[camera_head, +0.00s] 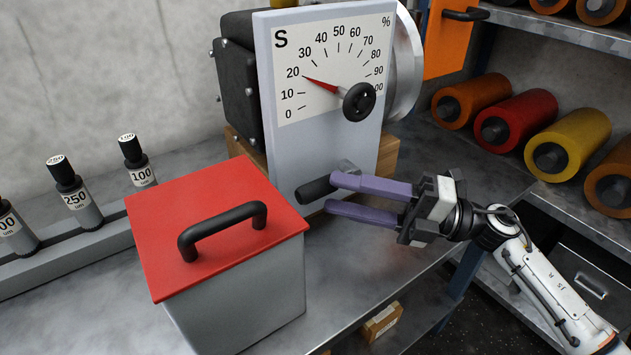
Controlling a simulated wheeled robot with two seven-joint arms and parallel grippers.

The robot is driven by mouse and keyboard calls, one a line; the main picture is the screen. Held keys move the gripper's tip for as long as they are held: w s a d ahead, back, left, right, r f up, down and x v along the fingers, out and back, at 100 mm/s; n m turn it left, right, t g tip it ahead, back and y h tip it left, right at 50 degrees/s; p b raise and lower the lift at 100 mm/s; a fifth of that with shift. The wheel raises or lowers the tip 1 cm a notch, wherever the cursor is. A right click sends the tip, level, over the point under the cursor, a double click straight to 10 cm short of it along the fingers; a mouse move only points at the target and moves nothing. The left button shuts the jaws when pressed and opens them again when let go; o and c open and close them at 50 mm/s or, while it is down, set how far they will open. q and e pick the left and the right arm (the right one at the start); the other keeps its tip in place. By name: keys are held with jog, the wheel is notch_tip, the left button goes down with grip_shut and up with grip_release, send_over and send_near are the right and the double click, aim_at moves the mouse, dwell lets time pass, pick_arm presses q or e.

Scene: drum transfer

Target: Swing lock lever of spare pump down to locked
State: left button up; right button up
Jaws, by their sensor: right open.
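The dial's red pointer (321,84) is a little above 20, beside a black knob (358,101). Low on the plate is the lock lever, with a black grip (316,191) pointing left and slightly down from a metal pivot (347,167). My right gripper (331,192) comes from the right with its purple fingers open. The fingertips are at the grip's right end, one above and one below; I cannot tell whether they touch it. My left gripper is not in view.
A grey box with a red lid (160,220) and black handle stands close in front, left of the lever. Coloured rolls (515,121) lie on shelves at right. Bare bench (348,262) shows below my right gripper.

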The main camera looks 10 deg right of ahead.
aim_at(330, 192)
jog(key=x, duration=0.5)
jog(key=shift+p, duration=0.3)
grip_shut()
